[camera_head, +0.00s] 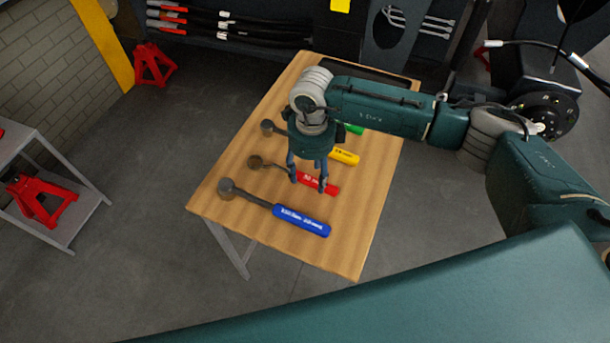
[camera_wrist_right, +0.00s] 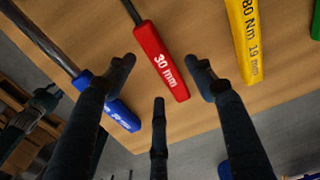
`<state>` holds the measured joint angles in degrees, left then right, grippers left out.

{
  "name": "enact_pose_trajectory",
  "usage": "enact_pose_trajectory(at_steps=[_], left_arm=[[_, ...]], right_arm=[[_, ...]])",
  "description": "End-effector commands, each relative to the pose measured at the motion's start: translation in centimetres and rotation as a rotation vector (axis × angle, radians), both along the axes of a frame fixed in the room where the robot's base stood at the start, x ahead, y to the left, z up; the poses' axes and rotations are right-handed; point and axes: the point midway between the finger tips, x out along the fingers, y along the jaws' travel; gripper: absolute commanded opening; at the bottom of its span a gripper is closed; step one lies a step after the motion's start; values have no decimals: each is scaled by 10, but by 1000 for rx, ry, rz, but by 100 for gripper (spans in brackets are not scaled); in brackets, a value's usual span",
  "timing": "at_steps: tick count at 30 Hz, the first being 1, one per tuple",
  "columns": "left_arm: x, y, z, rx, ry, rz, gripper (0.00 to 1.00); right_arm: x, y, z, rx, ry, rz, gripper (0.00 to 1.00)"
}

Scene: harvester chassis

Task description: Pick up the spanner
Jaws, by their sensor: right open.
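Several spanner-like tools with coloured handles lie on a wooden table (camera_head: 345,250). The red-handled spanner (camera_head: 332,188) lies under my right gripper (camera_head: 308,185), its round dark head to the left. In the right wrist view, the red handle (camera_wrist_right: 160,62), marked "30 mm", sits between the two upper fingers of the right gripper (camera_wrist_right: 161,70), with a third finger below. The fingers are open and gaps show on both sides of the handle. Whether the fingertips are level with the handle is hard to tell. My left gripper is not in view.
A blue-handled spanner (camera_head: 301,220) lies nearer, and yellow-handled (camera_head: 345,156) and green-handled (camera_head: 355,129) ones lie farther back. A dark tray (camera_head: 365,72) is at the table's back. Red jack stands (camera_head: 154,64) are at the left. The table's front right is bare.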

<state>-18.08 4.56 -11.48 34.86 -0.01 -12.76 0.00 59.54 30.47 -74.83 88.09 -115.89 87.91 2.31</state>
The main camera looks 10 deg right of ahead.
Motion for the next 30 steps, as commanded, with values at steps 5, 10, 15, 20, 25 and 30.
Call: enact_pose_trajectory(at_steps=[5,10,15,20,25,30], left_arm=[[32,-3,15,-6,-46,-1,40],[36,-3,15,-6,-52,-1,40],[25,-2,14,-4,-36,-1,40],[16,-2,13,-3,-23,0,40],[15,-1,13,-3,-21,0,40],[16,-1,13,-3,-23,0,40]], right_arm=[[-1,-1,-23,1,3,0,54],[0,-2,-31,1,-1,0,54],[0,-2,-31,1,-1,1,50],[0,-2,-31,1,-1,0,18],[0,-2,-31,1,-1,0,0],[1,-1,-30,2,-3,0,0]])
